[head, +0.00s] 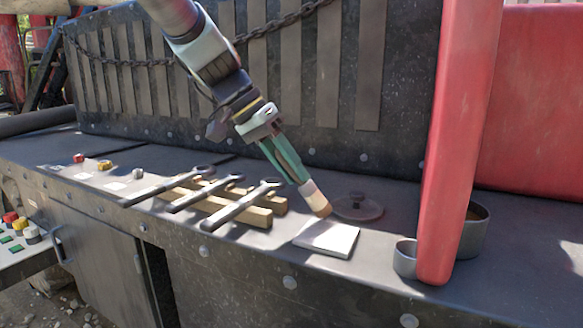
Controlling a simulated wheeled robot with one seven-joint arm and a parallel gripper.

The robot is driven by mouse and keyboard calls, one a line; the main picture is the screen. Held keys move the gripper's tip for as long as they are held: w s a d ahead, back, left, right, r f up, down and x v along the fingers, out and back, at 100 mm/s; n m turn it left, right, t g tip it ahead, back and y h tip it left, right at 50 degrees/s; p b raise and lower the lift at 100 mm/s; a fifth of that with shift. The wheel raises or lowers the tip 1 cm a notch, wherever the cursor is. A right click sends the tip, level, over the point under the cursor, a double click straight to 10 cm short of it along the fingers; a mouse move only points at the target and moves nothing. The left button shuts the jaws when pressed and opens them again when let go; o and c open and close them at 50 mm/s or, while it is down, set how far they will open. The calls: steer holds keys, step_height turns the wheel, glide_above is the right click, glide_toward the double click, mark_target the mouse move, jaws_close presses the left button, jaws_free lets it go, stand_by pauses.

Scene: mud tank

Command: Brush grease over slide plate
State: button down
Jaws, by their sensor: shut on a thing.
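My gripper (258,122) is shut on a brush with a green handle (284,158). The brush has a pale band and brown bristles (319,204), and it points down to the right. The bristle end is at the far edge of the light grey slide plate (328,239), which lies flat on the dark bench; I cannot tell whether it touches. A grey round pot (473,232) stands at the right, partly hidden behind a red post. Whether it holds grease does not show.
Several wrenches (188,196) lie across wooden strips (237,210) left of the plate. A round lid (358,207) lies behind the plate. A red post (462,130) stands close on the right. A slatted wall with a chain (282,22) rises behind.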

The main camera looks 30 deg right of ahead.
steer(key=shift+f, duration=0.45)
steer(key=shift+s+a+r+p, duration=0.25)
steer(key=shift+a+p, duration=0.15)
steer(key=shift+p, duration=0.1)
steer(key=shift+s+a+p, duration=2.6)
steer(key=shift+a+p, duration=0.1)
steer(key=shift+p, duration=0.6)
steer(key=shift+w+d+f+p, duration=0.1)
steer(key=shift+w+d+p, duration=0.1)
steer(key=shift+w+d, duration=0.8)
steer(key=shift+w+d+p, duration=0.15)
steer(key=shift+w+d, duration=0.3)
steer(key=shift+d, duration=0.9)
steer(key=shift+w+d+f+p, duration=0.1)
steer(key=shift+w+d+p, duration=0.1)
steer(key=shift+w+d, duration=0.8)
